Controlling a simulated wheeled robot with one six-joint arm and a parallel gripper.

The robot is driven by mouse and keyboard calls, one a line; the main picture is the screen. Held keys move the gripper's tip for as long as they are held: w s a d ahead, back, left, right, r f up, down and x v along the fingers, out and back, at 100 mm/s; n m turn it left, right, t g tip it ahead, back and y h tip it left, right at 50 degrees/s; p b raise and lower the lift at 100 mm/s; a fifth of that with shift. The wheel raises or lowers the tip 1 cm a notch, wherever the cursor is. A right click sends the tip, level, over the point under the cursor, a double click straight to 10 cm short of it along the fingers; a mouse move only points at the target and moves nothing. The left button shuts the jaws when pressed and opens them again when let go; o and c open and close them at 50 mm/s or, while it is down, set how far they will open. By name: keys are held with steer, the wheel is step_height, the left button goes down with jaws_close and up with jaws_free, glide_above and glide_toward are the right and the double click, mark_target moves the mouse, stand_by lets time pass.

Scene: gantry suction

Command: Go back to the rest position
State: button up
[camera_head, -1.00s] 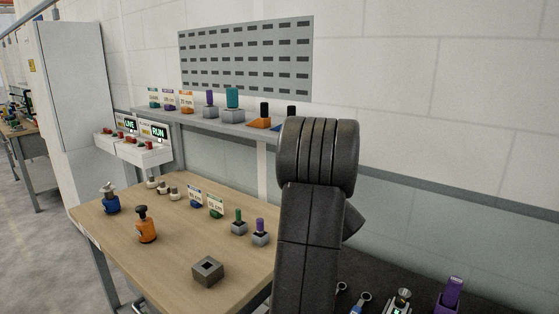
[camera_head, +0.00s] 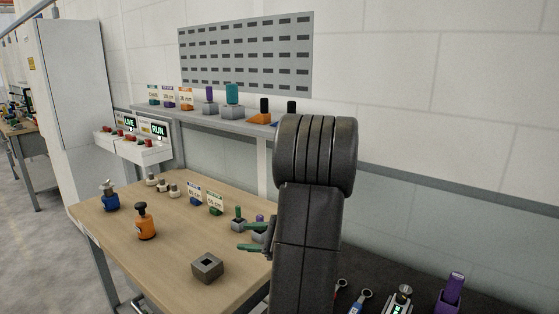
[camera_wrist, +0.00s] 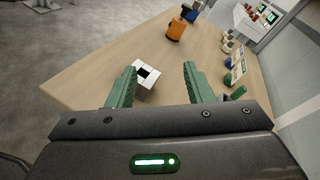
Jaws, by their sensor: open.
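My gripper (camera_head: 252,237) has green fingers and shows beside my black arm in the head view, over the right part of the wooden table (camera_head: 170,270). In the wrist view my gripper (camera_wrist: 157,85) is open, with nothing between its fingers. A grey block with a square hole (camera_head: 207,267) stands on the table to the left of the fingers. In the wrist view the block (camera_wrist: 146,84) shows beyond and between the fingertips, apart from them. My arm hides part of the table's right side and the shelf's right end.
An orange bottle (camera_head: 146,222) and a blue one (camera_head: 111,198) stand at the table's left. Small pegs in grey blocks, such as the green one (camera_head: 238,220), stand near my fingers. A shelf (camera_head: 205,121) with several pegs runs behind. A dark surface with tools (camera_head: 400,302) lies at right.

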steer(key=w+a+r+m+t+y, duration=0.1)
steer(key=a+r+t, duration=0.1)
steer(key=r, duration=0.1)
steer(key=w+a+r+m+t+y+b, duration=0.1)
steer(key=w+a+r+t, duration=0.1)
steer(key=r+t, duration=0.1)
steer(key=shift+w+r, duration=0.3)
steer(key=shift+r, duration=0.35)
